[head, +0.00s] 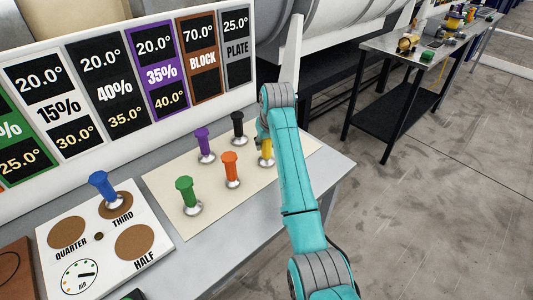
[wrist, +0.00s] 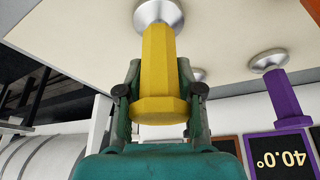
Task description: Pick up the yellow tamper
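The yellow tamper (head: 266,153) stands upright at the right part of the cream mat (head: 168,180), its upper part partly hidden by my arm in the head view. The wrist view shows its yellow handle (wrist: 159,62) and silver base (wrist: 159,12) at the top of the picture. My gripper (wrist: 160,70) has one finger on each side of the handle, and the fingertips look pressed against it. In the head view the gripper (head: 263,141) is mostly hidden behind my wrist. The base appears to rest on the mat.
Purple (head: 203,142), black (head: 238,125), orange (head: 230,168) and green (head: 187,193) tampers stand on the mat left of the yellow one. A blue tamper (head: 103,187) stands on the white panel (head: 160,242). A sign board (head: 100,150) rises behind. Floor is open at right.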

